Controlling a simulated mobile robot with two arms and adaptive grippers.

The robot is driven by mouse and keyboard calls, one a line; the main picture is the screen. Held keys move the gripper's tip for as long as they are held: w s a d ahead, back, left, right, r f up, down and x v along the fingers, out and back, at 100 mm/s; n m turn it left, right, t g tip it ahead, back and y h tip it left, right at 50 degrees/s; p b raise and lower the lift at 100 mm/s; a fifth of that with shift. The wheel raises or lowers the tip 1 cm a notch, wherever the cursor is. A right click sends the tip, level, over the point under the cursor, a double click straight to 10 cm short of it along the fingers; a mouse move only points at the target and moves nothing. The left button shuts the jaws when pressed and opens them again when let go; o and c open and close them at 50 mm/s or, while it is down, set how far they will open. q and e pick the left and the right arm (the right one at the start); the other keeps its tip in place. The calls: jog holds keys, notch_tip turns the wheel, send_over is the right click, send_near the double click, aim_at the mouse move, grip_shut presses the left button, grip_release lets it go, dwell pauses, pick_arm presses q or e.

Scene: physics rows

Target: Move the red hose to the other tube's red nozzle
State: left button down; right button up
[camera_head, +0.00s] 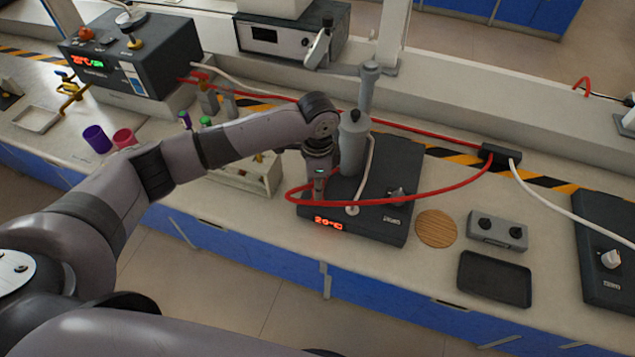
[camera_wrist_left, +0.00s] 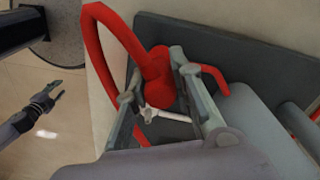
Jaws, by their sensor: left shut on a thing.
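The red hose (camera_head: 440,194) runs from a black clip (camera_head: 488,153) on the bench, across the front of a dark hotplate (camera_head: 385,165), to a loop by my left gripper (camera_head: 318,194). That gripper points down over the hotplate's left part. In the left wrist view its fingers (camera_wrist_left: 168,100) are shut on the red hose's thick end (camera_wrist_left: 158,78), and the hose (camera_wrist_left: 95,45) curves away left. A grey upright tube (camera_head: 352,145) stands just right of the gripper, with another grey tube piece (camera_head: 369,85) above and behind. I cannot make out a free red nozzle. My right gripper (camera_wrist_left: 55,94) looks open, over the floor.
A rack (camera_head: 247,178) stands left of the hotplate, partly behind my arm. Purple (camera_head: 97,138) and pink cups stand further left. A wooden disc (camera_head: 436,228), a grey two-knob box (camera_head: 497,230) and a black tray (camera_head: 494,279) lie right. A second red hose crosses behind.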

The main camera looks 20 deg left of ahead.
pick_arm(q)
jog(key=shift+f, duration=0.8)
jog(key=shift+f, duration=0.2)
dwell(0.8)
jog(key=c, duration=1.3)
grip_release()
jog(key=shift+o, duration=0.5)
jog(key=shift+o, duration=1.4)
notch_tip(320, 180, up, 7)
jog(key=p, duration=0.8)
